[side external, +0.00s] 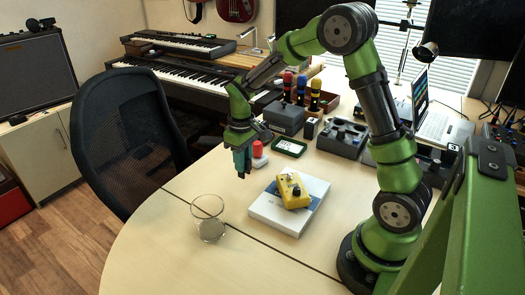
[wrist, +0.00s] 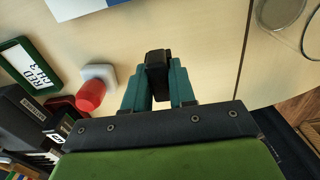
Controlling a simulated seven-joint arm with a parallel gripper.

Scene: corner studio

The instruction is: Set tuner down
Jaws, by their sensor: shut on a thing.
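My gripper (side external: 243,168) hangs over the light wooden table, left of the white box and above the table top. In the wrist view its teal fingers (wrist: 160,88) are closed on a small black object, which I take to be the tuner (wrist: 157,62). The tuner sticks out past the fingertips, and its lower part is hidden between them. In the side view the tuner is too small and dark to tell from the fingers. Bare table shows around it in the wrist view.
A red-topped white item (side external: 258,152) stands close behind my gripper, beside a green-rimmed tray (side external: 289,147). A clear glass (side external: 208,218) stands at front left. A white box (side external: 272,212) bears a yellow pedal (side external: 293,190). Bare table lies between glass and box.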

